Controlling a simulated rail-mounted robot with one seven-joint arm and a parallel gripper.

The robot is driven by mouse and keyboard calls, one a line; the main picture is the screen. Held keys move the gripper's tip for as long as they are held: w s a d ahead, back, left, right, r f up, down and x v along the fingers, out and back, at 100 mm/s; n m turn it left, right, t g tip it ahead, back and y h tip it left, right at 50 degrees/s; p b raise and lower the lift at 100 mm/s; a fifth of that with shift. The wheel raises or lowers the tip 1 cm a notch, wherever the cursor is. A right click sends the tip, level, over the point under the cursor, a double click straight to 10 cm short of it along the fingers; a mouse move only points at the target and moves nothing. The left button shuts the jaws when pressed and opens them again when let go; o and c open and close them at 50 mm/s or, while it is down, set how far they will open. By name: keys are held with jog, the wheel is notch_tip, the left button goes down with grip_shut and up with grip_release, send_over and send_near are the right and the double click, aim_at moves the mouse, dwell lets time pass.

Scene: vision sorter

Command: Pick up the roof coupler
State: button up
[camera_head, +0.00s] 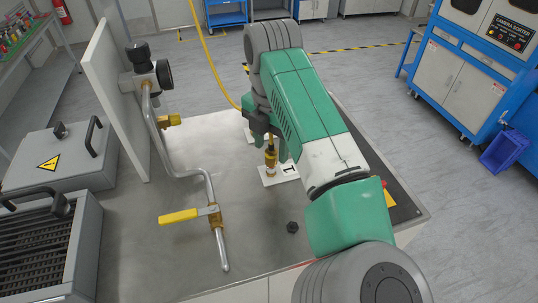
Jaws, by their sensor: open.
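A brass coupler (270,158), which looks like the roof coupler, stands upright on a white plate (284,173) with a black mark like a "1". The plate lies on the grey metal bench top. My gripper (264,142) is open and points down at the coupler's upper end. Its dark fingers overlap the top of the coupler in this view. I cannot tell whether they touch it or are just above it. My arm hides part of the bench behind and to the right.
Bent pipework with a yellow-handled valve (190,214) and a black gauge (163,74) stands left of the coupler. A yellow hose (213,66) runs down behind it. A grey lidded box (55,161) and grated unit are at left.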

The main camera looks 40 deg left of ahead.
aim_at(271, 160)
notch_tip(271, 160, down, 5)
jog(key=shift+d+f+p, duration=0.1)
jog(key=shift+p, duration=0.35)
grip_shut()
jog(key=r, duration=0.2)
jog(key=r+b, duration=0.1)
jog(key=shift+s+r, duration=0.25)
jog(key=shift+r, duration=0.05)
jog(key=s+d, duration=0.2)
jog(key=s, duration=0.2)
jog(key=s+d+r+b, duration=0.1)
jog(key=s+d, duration=0.1)
jog(key=s, duration=0.3)
jog(key=s+d, duration=0.2)
jog(key=s, duration=0.3)
jog(key=shift+s+d+r+b, duration=0.1)
jog(key=shift+s+r+b, duration=0.05)
jog(key=shift+r+b, duration=0.15)
